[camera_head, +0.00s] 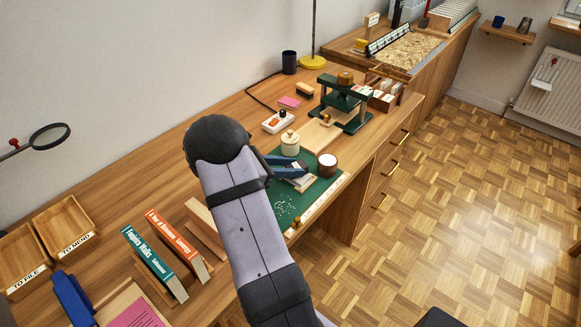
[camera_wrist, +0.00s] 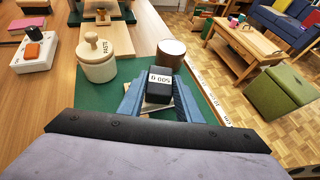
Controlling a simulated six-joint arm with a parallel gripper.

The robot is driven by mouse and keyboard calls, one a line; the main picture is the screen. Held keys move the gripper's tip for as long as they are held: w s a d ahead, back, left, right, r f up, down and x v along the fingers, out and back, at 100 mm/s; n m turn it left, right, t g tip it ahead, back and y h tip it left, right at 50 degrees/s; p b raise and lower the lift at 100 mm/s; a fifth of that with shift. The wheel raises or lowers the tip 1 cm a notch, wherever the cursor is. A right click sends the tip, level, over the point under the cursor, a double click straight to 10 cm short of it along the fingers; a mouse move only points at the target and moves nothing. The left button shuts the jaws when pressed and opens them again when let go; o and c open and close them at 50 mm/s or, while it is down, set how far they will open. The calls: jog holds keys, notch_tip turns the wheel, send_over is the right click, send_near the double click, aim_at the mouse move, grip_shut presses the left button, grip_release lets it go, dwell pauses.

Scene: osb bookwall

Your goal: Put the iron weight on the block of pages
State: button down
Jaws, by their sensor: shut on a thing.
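The iron weight (camera_wrist: 160,90) is a small dark block with a white "500 g" label on top. My gripper (camera_wrist: 159,98) is shut on it, with one blue finger on each side. In the head view my gripper (camera_head: 290,168) is over the green mat, and the weight is hard to make out there. A pale block of pages (camera_head: 303,185) shows under and in front of the fingers. Its edge also shows below the weight in the wrist view (camera_wrist: 150,109). I cannot tell whether the weight touches the pages.
A cream paste jar (camera_head: 290,143) stands close behind my gripper, and a brown cup with a white top (camera_head: 327,164) stands close at its right. The green mat (camera_head: 328,184) lies beneath. A green press (camera_head: 342,105) stands farther back. Several books (camera_head: 178,245) and trays stand at the front left.

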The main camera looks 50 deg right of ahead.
jog(key=shift+f, duration=0.15)
jog(key=c, duration=1.3)
grip_release()
jog(key=b+v, duration=0.1)
jog(key=v, duration=1.1)
jog(key=shift+a, duration=0.1)
